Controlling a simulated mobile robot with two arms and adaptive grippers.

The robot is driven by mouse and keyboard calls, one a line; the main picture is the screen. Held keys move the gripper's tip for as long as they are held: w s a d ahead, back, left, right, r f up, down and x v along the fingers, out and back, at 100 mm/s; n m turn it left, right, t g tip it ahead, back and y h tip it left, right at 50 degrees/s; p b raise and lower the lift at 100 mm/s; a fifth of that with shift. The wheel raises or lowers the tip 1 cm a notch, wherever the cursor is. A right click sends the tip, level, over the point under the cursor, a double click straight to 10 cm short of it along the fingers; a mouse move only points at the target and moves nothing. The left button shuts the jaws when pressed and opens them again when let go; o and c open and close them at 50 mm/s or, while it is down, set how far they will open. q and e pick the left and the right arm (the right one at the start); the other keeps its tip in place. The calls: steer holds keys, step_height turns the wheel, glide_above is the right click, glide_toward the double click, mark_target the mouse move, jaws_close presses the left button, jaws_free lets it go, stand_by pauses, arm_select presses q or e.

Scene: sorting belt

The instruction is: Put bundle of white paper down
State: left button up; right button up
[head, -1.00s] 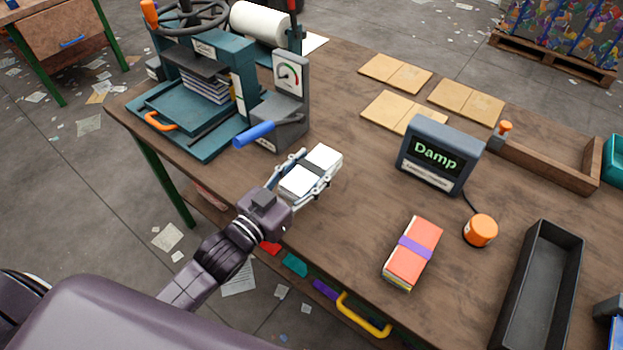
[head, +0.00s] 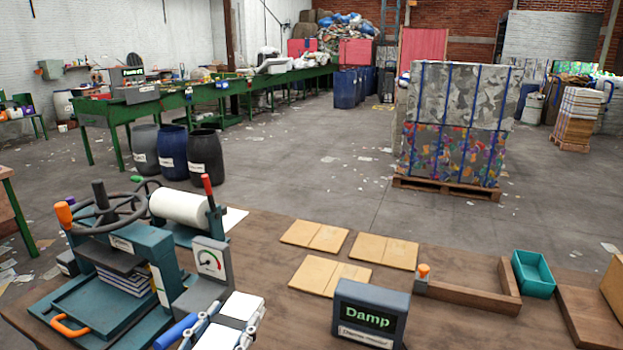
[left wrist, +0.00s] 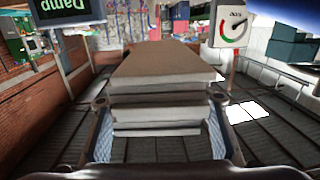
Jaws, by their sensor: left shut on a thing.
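The bundle of white paper (head: 242,306) is at the bottom of the head view, right of the dial gauge, with a dark band around it. My left gripper (head: 226,326) is shut on it, fingers on both sides; its lower part is cut off by the frame edge. In the left wrist view the bundle (left wrist: 165,75) shows as stacked pale layers between the two fingers of the left gripper (left wrist: 160,108). I cannot tell whether the bundle touches the table. My right gripper is in no view.
A teal press (head: 105,285) and a dial gauge (head: 210,262) stand left of the bundle. The "Damp" display (head: 370,314) stands to its right. Flat tan cardboard pieces (head: 314,235), a wooden corner frame (head: 465,296) and a teal box (head: 533,273) lie farther back on the table (head: 270,258).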

arm_select(q)
steer(key=s+a+f+n+y, duration=0.2)
steer(key=s+y, duration=0.1)
steer(key=s+a+f+n+y, duration=0.1)
steer(key=s+f, duration=0.1)
steer(key=shift+a+t+y, duration=0.2)
steer(key=shift+t+y, duration=0.1)
steer(key=shift+s+f, duration=0.2)
steer(key=shift+s, duration=0.15)
steer(key=s+f, duration=0.2)
steer(key=s, duration=0.5)
steer(key=shift+s+f, duration=0.2)
steer(key=w+d+r+m+h, duration=0.1)
steer(key=w+r+h, duration=0.1)
steer(key=w, duration=0.2)
steer(key=w+d+r+m+h, duration=0.1)
steer(key=w+r+h, duration=0.1)
steer(key=w, duration=0.3)
steer(key=w+d+r+m+g+h, duration=0.1)
steer(key=w+d+r+m+h, duration=0.1)
steer(key=w+r, duration=0.2)
steer(key=shift+w+d, duration=0.1)
steer(key=shift+w, duration=0.5)
steer(key=shift+w+r, duration=0.2)
steer(key=shift+w, duration=0.05)
